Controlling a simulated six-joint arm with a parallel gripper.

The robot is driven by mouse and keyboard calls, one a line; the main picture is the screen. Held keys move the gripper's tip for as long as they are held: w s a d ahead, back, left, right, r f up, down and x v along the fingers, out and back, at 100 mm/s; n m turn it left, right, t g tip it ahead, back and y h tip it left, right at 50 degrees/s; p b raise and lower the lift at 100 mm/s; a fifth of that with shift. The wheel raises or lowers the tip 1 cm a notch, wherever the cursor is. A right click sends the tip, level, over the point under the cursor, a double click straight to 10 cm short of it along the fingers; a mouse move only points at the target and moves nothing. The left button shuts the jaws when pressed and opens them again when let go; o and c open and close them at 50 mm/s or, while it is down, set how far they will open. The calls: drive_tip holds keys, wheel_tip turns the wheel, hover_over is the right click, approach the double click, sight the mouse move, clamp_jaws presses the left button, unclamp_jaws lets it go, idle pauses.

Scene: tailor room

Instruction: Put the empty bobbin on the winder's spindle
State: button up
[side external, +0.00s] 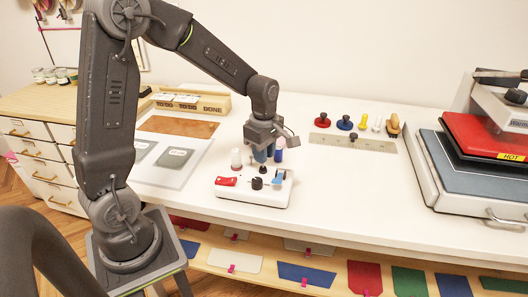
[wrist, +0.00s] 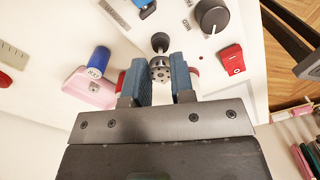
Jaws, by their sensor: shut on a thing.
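The winder (side external: 245,195) is a white box with a red switch (side external: 225,181) and a black knob (side external: 257,183), standing near the table's front edge. Its dark spindle (wrist: 160,42) shows just beyond my fingertips in the wrist view. My gripper (side external: 262,154) is above the winder's rear part, pointing down. Its blue pads are shut on the bobbin (wrist: 159,70), a grey disc with small holes. The bobbin's face is close to the spindle's top in the wrist view; the height gap between them cannot be told. In the side view the fingers hide the bobbin.
A blue spool (wrist: 98,61) stands close beside my gripper, near a pink tray (wrist: 88,90). A ruler (side external: 350,142) lies behind to the right, and a heat press (side external: 470,165) stands far right. White table between is clear.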

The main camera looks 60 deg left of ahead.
drive_tip(key=shift+r, duration=0.45)
drive_tip(key=shift+r, duration=0.3)
drive_tip(key=shift+f, duration=1.2)
idle(0.9)
drive_tip(key=o, duration=0.6)
wheel_tip(320, 180, up, 11)
idle(1.1)
